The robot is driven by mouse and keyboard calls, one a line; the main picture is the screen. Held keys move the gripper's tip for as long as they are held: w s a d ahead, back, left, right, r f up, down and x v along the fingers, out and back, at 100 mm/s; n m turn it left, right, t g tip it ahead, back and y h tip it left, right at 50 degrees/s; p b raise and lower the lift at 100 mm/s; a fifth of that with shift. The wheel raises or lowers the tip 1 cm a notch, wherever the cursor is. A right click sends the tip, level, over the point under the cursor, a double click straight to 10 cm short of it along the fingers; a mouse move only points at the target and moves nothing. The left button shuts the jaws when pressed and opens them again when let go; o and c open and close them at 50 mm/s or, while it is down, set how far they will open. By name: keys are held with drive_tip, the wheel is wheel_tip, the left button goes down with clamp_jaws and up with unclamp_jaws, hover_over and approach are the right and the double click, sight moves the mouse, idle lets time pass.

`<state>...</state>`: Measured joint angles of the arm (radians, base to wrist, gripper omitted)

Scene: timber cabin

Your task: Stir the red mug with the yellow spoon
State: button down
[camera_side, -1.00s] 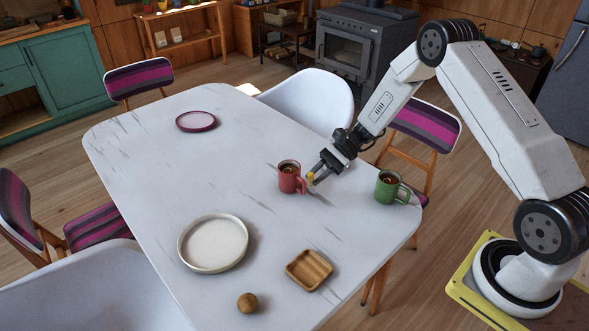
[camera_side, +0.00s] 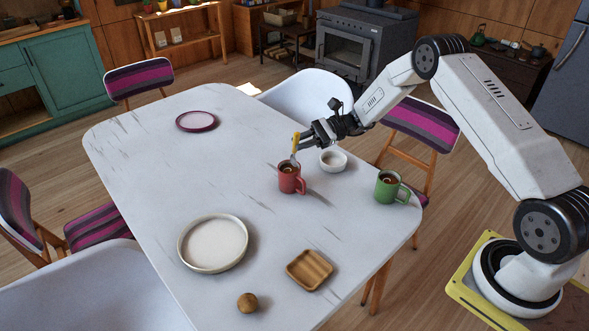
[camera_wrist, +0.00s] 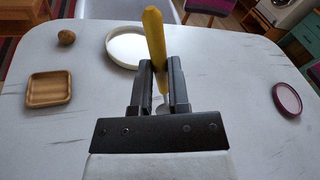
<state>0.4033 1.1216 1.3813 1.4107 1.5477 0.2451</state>
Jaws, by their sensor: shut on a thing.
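The red mug (camera_side: 289,179) stands upright on the table with dark liquid inside. My gripper (camera_side: 299,142) is above the mug, reaching in from the right, with its fingers shut on the yellow spoon (camera_side: 295,141). The spoon is close to upright, its yellow handle up and its grey end down at the mug's opening. I cannot tell whether the tip is inside the mug. In the wrist view the spoon's yellow handle (camera_wrist: 154,38) rises from between my fingers (camera_wrist: 162,80). The mug is hidden there behind my gripper.
A small white bowl (camera_side: 333,152) and a green mug (camera_side: 387,188) stand right of the red mug. A wooden square dish (camera_side: 309,270), a white plate (camera_side: 213,244), a brown ball (camera_side: 248,303) and a purple plate (camera_side: 196,121) lie apart. The table's left middle is clear.

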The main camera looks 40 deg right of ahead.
drive_tip(key=shift+w+d+f, duration=0.4)
drive_tip(key=shift+w+f, duration=0.3)
drive_tip(key=shift+f, duration=1.2)
drive_tip(key=shift+w+d+f, duration=0.4)
drive_tip(key=shift+w+f, duration=0.25)
drive_tip(key=shift+f, duration=1.3)
drive_tip(key=shift+w+d+f, duration=0.4)
drive_tip(key=shift+w+f, duration=0.3)
drive_tip(key=shift+f, duration=1.2)
drive_tip(key=shift+s, duration=0.25)
